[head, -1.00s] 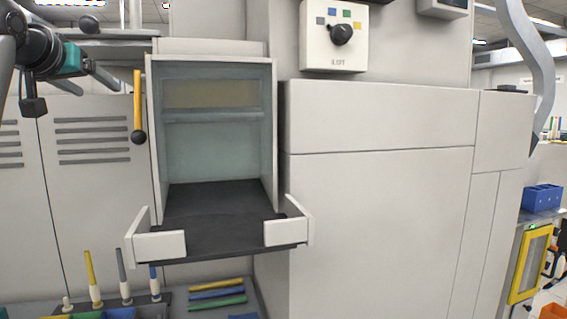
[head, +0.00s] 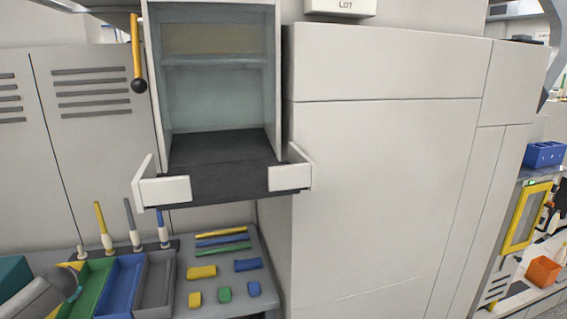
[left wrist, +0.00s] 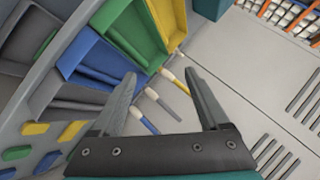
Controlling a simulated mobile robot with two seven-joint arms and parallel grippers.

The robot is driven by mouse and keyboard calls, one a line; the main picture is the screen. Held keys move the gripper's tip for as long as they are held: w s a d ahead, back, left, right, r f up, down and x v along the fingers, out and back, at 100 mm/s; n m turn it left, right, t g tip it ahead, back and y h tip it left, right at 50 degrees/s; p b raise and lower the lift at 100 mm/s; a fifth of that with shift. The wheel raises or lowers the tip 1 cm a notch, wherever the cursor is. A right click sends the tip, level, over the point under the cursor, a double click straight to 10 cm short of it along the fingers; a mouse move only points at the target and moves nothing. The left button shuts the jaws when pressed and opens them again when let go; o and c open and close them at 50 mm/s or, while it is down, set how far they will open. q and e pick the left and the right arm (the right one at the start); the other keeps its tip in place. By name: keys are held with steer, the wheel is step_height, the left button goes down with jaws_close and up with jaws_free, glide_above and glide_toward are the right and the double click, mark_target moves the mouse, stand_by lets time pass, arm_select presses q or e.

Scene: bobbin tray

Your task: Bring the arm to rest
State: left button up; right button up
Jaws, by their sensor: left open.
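My left gripper (left wrist: 163,76) is open, and nothing shows between its two fingers in the left wrist view. It is above the bench, with the bins and the upright bobbins beyond its fingertips. In the head view only grey and teal parts of my left arm show at the lower left, and the fingers cannot be made out. My right gripper is not in view.
Green (head: 88,288), blue (head: 121,287) and grey (head: 155,285) bins stand on the bench (head: 245,308). Upright yellow, grey and blue bobbins stand behind. Loose coloured bars and blocks lie right. An open hatch with a dark shelf (head: 220,180) projects above.

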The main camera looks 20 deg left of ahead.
arm_select(q)
steer(key=s+a+f+m+g, duration=0.15)
steer(key=s+f, duration=0.35)
steer(key=s, duration=0.5)
steer(key=s+a+f+m+g, duration=0.1)
steer(key=s+a+f+m, duration=0.3)
steer(key=s, duration=0.6)
steer(key=s+d+f+m+g, duration=0.1)
steer(key=s+f, duration=0.5)
steer(key=s, duration=0.5)
steer(key=s+d+f+n+h, duration=0.1)
steer(key=s+d+f+h, duration=0.15)
steer(key=d+f, duration=0.95)
steer(key=s+d+f+n+h, duration=0.1)
steer(key=s+d+f+h, duration=0.15)
steer(key=d+f, duration=0.9)
steer(key=s+d+f+n+h, duration=0.15)
steer(key=d+h, duration=0.25)
steer(key=d, duration=2.8)
step_height(320, 180, down, 10)
steer(key=a+b, duration=0.1)
steer(key=b, duration=1)
steer(key=shift+w+f+g, duration=0.15)
steer(key=shift+f+g, duration=0.1)
steer(key=shift+g, duration=0.2)
steer(key=shift+a, duration=0.1)
